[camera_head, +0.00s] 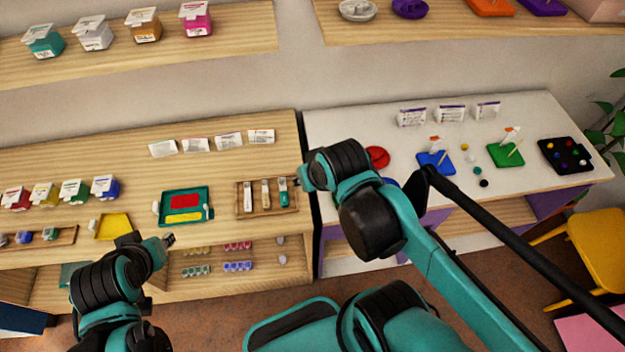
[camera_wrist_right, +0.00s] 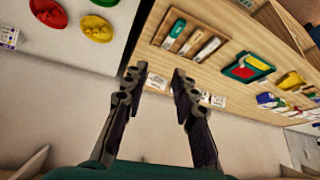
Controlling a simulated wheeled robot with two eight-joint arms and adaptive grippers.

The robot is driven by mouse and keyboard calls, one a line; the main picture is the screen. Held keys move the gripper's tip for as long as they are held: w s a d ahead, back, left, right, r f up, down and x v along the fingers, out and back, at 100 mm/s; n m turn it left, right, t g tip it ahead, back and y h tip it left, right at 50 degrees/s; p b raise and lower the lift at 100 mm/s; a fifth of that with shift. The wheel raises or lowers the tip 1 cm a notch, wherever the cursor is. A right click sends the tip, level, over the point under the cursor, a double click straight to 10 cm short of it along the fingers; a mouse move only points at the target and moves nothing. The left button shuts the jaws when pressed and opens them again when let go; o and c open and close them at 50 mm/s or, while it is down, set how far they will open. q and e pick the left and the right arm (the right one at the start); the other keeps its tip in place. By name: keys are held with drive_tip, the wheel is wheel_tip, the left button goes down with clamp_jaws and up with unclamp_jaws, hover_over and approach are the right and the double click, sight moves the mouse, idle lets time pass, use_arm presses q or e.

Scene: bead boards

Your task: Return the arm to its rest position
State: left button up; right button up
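My right arm (camera_head: 400,212) reaches up over the gap between the wooden table (camera_head: 130,170) and the white table (camera_head: 340,125). My right gripper (camera_wrist_right: 158,80) shows in the right wrist view with its two dark fingers apart and nothing between them. In the head view its end is mostly hidden behind the arm links. My left gripper (camera_head: 168,240) is at the front edge of the wooden table, below the green tray. It is small and seen from an angle, so its opening is unclear.
A green tray (camera_head: 163,208) with red and yellow areas and a wooden tray (camera_head: 241,210) of tools lie near my grippers. The white table holds a red dish (camera_head: 377,157), a blue board (camera_head: 436,171), a green board (camera_head: 508,157) and a black tray (camera_head: 548,155). A yellow chair (camera_head: 600,250) stands right.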

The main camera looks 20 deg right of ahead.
drive_tip(key=shift+s+d+n+t, duration=0.25)
drive_tip(key=shift+s+n+t, duration=0.05)
drive_tip(key=shift+s+t, duration=0.35)
wheel_tip(320, 180, down, 8)
drive_tip(key=b, duration=0.7)
drive_tip(key=shift+b, duration=0.4)
drive_tip(key=shift+r, duration=0.1)
